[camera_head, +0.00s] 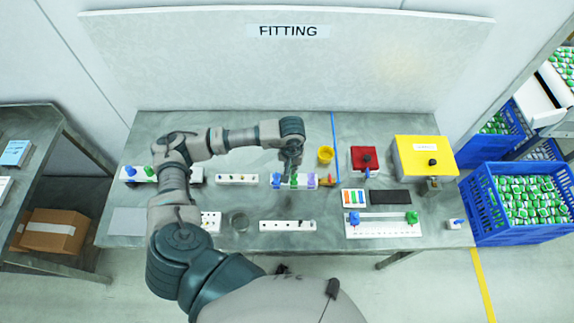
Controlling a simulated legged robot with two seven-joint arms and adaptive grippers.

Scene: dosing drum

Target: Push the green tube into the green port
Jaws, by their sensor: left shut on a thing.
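My left gripper (291,168) comes in from the left over the table and points down at a pale strip with blue, green and purple fittings. It is shut, on what looks like the green tube, which is too small and covered to make out clearly. The green port (294,182) shows as a small green spot right below the fingertips, between the blue fitting (277,181) and the purple fitting (312,181). I cannot tell whether the tube touches the port or is inside it. My right gripper is not in view.
A yellow cup (325,154), a red box (364,158) and a yellow box (427,157) stand to the right. A white strip (287,226) lies in front. Blue crates (485,215) stand beyond the right edge.

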